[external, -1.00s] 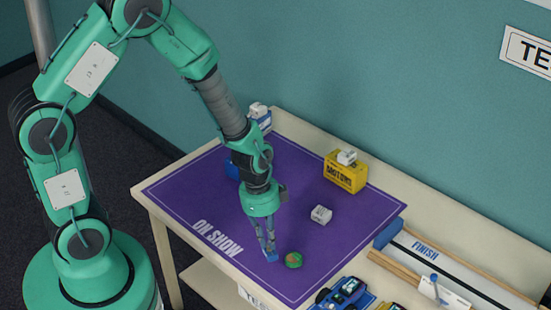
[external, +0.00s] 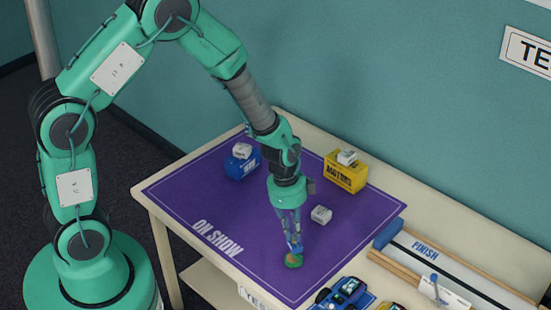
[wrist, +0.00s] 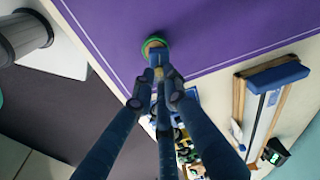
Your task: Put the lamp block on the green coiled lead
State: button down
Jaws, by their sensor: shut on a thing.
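My gripper (external: 291,238) points down over the front part of the purple mat and is shut on a small blue block, taken as the lamp block (external: 296,250). The block also shows between the fingertips in the wrist view (wrist: 155,61), mostly hidden by the fingers. The green coiled lead (external: 293,262) lies on the mat directly below the block. In the wrist view the lead (wrist: 152,43) shows as a green ring just beyond the block. I cannot tell whether the block touches the lead.
A small white block (external: 321,214) sits on the mat behind my gripper. A blue toy car (external: 341,293) and a finish track (external: 450,265) are at right. The mat's left is clear.

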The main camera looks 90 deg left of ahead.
aim_at(293, 239)
jog(key=shift+f+b, duration=0.3)
jog(key=shift+f, duration=1.4)
jog(key=shift+f, duration=0.2)
jog(key=c, duration=1.8)
grip_release()
jog(key=shift+o, duration=0.2)
jog(key=shift+r, duration=0.2)
notch_tip(293, 239, up, 12)
jog(key=s+p, duration=0.1)
jog(key=p, duration=0.1)
jog(key=shift+s+a, duration=0.3)
